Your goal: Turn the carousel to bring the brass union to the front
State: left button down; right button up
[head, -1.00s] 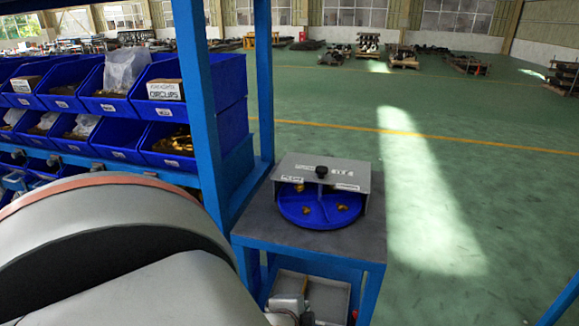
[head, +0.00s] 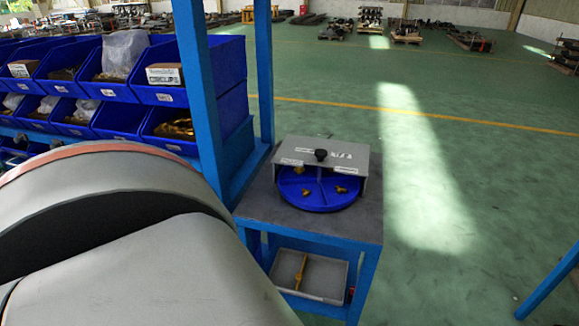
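A round blue carousel (head: 318,199) sits on a small grey-topped stand in the head view, right of centre. A grey cover (head: 345,165) with a black knob (head: 321,155) hides its rear part. Several small brass fittings show in the open front compartments, among them one at the left (head: 297,169), one in the middle (head: 306,192) and one at the right (head: 341,189). They are too small to tell which is the brass union. Neither of my grippers is in view; a large grey link of my arm fills the lower left.
A blue rack with blue bins (head: 120,118) of parts stands at the left, its upright (head: 264,75) close beside the stand (head: 365,222). A grey tray (head: 325,275) with a yellow item (head: 301,268) is on the lower shelf.

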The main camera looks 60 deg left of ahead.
aim_at(320, 168)
jog(key=l+u, duration=0.2)
jog(key=u, duration=0.2)
jog(key=l+u, duration=0.2)
jog(key=u, duration=0.15)
